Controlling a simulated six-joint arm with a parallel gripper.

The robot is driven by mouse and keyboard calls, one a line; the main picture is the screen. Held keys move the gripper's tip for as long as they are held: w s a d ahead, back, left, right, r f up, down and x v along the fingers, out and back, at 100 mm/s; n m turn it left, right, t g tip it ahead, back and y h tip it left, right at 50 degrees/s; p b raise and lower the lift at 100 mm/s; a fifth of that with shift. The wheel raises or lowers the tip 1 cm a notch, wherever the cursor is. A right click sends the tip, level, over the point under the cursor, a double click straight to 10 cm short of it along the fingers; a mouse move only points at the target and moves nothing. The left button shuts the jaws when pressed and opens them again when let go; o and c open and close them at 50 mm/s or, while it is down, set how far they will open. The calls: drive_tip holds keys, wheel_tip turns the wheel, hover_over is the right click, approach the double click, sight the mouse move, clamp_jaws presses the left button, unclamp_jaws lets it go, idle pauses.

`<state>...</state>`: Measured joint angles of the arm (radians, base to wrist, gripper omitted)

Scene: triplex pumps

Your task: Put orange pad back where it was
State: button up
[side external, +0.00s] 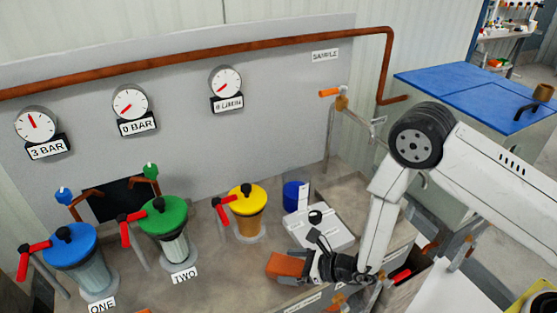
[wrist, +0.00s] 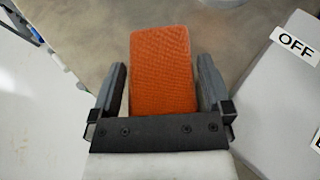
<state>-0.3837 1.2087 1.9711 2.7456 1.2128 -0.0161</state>
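The orange pad (side external: 287,266) is a small block at the end of my gripper (side external: 308,268), low over the front of the bench in the side view. In the wrist view the pad (wrist: 161,72) sits between the two dark fingers of my gripper (wrist: 162,80), with one finger along each side. I cannot tell whether the pad's underside touches the bench.
A white switch box (side external: 318,228) with a black knob stands just behind my gripper. A blue cylinder (side external: 295,195) is behind it. Yellow (side external: 248,212), green (side external: 168,228) and blue (side external: 78,258) lidded pumps with red handles stand to the left.

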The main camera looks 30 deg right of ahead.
drive_tip(key=shift+r, duration=0.15)
drive_tip(key=v, duration=1.2)
idle(0.6)
drive_tip(key=s+r+n+g, duration=0.8)
drive_tip(key=s+n+g, duration=0.2)
drive_tip(key=n+g, duration=0.3)
drive_tip(key=w+d+r+n+t+h, duration=0.2)
drive_tip(key=d+r+n+t+h, duration=0.1)
drive_tip(key=d+n, duration=0.4)
drive_tip(key=w+d+r+n+t+h, duration=0.2)
drive_tip(key=d+r+n+t+h, duration=0.1)
drive_tip(key=d+n+h, duration=0.3)
drive_tip(key=shift+w+d+r+n+h, duration=0.35)
drive_tip(key=shift+d+r+n, duration=0.2)
drive_tip(key=shift+d, duration=0.8)
